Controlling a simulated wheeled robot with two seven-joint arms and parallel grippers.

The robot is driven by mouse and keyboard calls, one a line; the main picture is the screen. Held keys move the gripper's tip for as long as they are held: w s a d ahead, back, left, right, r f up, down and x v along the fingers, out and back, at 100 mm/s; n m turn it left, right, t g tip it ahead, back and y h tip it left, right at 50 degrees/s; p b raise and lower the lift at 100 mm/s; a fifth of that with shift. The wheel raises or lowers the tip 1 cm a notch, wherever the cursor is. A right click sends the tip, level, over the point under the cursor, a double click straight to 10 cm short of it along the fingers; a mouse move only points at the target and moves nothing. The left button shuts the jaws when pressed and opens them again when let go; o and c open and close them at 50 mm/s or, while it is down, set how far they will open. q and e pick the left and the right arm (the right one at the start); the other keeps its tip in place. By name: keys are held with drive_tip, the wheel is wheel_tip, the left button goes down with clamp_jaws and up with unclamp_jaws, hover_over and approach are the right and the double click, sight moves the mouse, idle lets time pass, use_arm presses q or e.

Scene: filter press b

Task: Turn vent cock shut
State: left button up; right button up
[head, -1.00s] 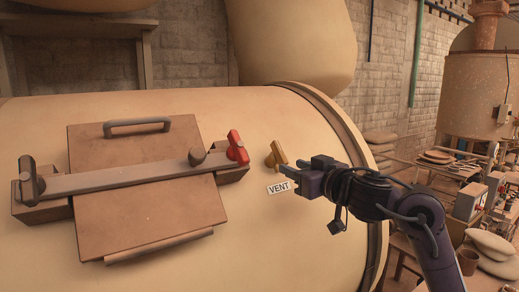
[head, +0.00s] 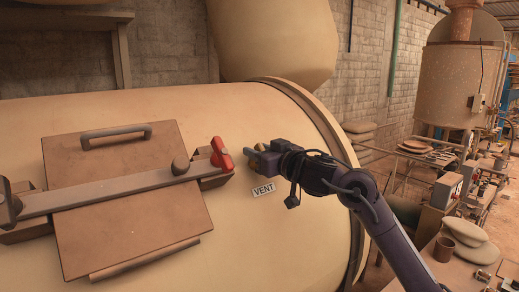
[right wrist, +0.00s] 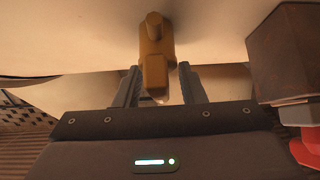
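The brass-yellow vent cock (right wrist: 156,45) stands out from the tank wall at the top middle of the right wrist view. In the head view it is mostly hidden behind my right gripper (head: 260,156), above the VENT label (head: 263,190). My right gripper's fingers, also in the right wrist view (right wrist: 157,88), stand apart, one on each side of the cock's handle. A gap shows on the right side; contact on the left is hard to tell. My left gripper is not in view.
A hatch plate (head: 130,210) with a grey crossbar (head: 110,193) and a red handle (head: 221,154) lies left of the cock. The handle's red part also shows at the right wrist view's right edge (right wrist: 306,150). The tank's raised rim (head: 320,120) curves to the right.

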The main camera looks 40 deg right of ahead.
drive_tip(key=shift+s, duration=0.15)
drive_tip(key=shift+c, duration=0.6)
clamp_jaws()
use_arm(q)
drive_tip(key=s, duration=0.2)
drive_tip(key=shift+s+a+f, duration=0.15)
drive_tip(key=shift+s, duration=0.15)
